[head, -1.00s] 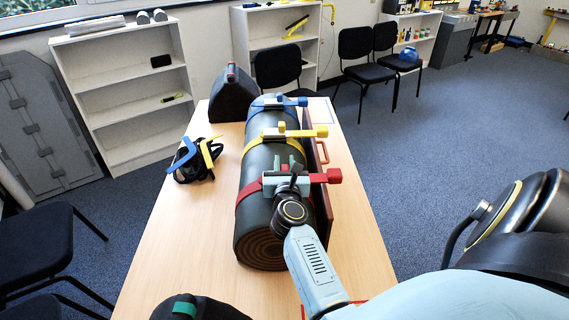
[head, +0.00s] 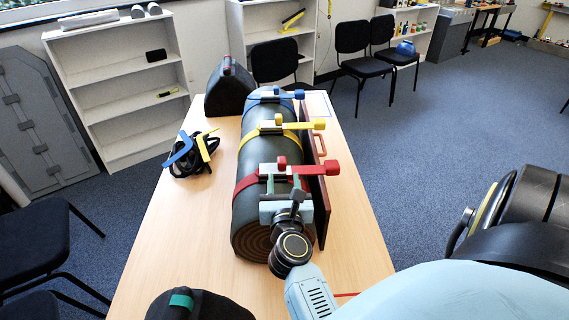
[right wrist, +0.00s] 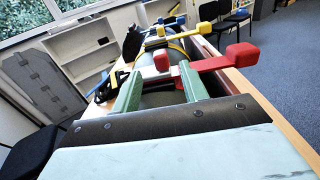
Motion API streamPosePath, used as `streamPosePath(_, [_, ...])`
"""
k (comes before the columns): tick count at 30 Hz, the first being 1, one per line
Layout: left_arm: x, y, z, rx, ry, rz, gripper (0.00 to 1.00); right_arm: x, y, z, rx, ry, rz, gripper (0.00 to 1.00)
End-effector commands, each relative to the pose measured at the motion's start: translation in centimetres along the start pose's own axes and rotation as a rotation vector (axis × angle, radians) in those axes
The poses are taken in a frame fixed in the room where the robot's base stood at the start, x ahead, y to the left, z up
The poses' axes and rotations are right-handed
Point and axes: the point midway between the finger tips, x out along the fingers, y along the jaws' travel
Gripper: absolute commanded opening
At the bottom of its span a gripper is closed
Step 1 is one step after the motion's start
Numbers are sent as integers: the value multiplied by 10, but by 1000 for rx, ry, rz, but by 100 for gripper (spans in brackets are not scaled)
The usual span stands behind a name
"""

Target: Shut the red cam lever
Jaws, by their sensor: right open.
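The red cam lever (head: 312,169) sits on the red strap (head: 246,186) around the near part of a dark log (head: 252,215). Its arm sticks out to the right, ending in a red block past the log's side. In the right wrist view the red lever (right wrist: 215,64) lies just ahead of the fingertips, with a red knob at its left. My right gripper (head: 284,180) is over the log's near end, on the near side of the red buckle. Its green fingers are apart with nothing between them; they also show in the right wrist view (right wrist: 160,88). My left gripper is not in view.
A yellow lever (head: 300,126) and a blue lever (head: 280,96) sit farther along the log. A brown board (head: 316,185) stands along its right side. Black cords with blue and yellow pieces (head: 190,160) lie left.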

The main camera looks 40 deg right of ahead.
Motion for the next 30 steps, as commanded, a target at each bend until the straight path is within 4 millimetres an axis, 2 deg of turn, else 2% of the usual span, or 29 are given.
streamPosePath(3, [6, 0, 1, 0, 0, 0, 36, -18, 0, -2, 1, 2, 0, 44])
streamPosePath(8, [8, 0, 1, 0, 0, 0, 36, -29, 0, 0, 1, 0, 0, 44])
streamPosePath(30, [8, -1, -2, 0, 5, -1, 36, -31, 0, 0, 0, 0, -1, 44])
